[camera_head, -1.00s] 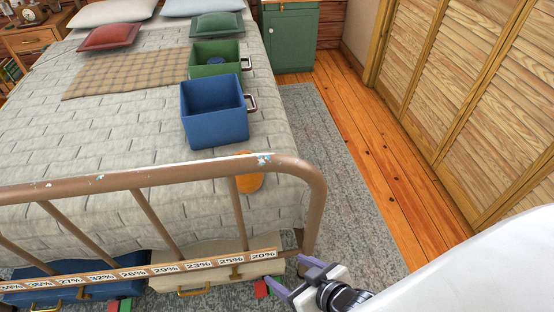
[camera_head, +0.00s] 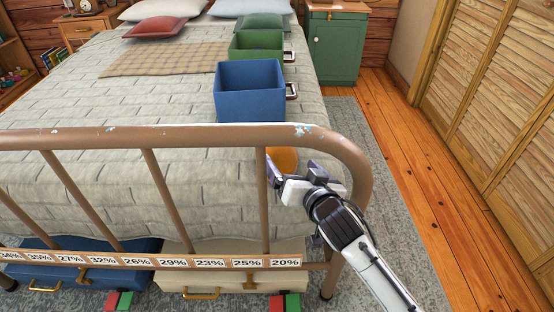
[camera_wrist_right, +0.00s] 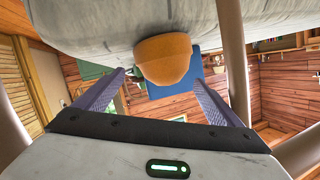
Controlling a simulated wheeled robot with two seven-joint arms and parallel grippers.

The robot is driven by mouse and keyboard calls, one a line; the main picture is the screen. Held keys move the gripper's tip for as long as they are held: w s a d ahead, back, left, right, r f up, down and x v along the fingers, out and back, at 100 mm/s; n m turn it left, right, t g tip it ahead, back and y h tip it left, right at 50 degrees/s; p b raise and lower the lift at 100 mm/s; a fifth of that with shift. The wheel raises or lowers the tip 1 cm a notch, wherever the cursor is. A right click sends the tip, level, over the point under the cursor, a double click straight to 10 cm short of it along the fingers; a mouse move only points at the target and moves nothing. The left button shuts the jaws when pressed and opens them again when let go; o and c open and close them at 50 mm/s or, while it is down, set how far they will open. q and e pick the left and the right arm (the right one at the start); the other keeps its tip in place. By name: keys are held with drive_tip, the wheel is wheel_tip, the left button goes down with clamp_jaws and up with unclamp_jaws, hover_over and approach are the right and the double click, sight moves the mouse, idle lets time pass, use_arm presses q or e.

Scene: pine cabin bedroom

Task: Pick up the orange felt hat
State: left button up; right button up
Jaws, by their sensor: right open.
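The orange felt hat (camera_head: 284,157) lies on the bed near its foot end, just behind the metal footboard. In the head view the footboard's top rail and my right gripper partly hide it. My right gripper (camera_head: 292,170) is open and empty at the footboard bars, close in front of the hat. In the right wrist view the hat (camera_wrist_right: 164,58) sits ahead, between the lines of the two purple fingers, and the gap to it is hard to judge. My left gripper is in neither view.
The brown metal footboard (camera_head: 206,137) with upright bars stands around the gripper. A blue bin (camera_head: 250,103) and a green bin (camera_head: 256,54) stand on the bed beyond the hat. Drawers (camera_head: 238,281) show under the bed. Rug and floor at right are clear.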

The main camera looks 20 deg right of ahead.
sight(287, 158)
drive_tip(key=shift+w+f, duration=0.2)
drive_tip(key=shift+w, duration=0.45)
drive_tip(key=b+x, duration=0.1)
drive_tip(key=x, duration=0.4)
drive_tip(key=shift+b, duration=0.35)
drive_tip(key=shift+w, duration=0.15)
drive_tip(key=c, duration=0.7)
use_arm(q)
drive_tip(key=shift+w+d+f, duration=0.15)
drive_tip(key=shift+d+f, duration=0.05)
use_arm(e)
drive_tip(key=shift+r, duration=0.1)
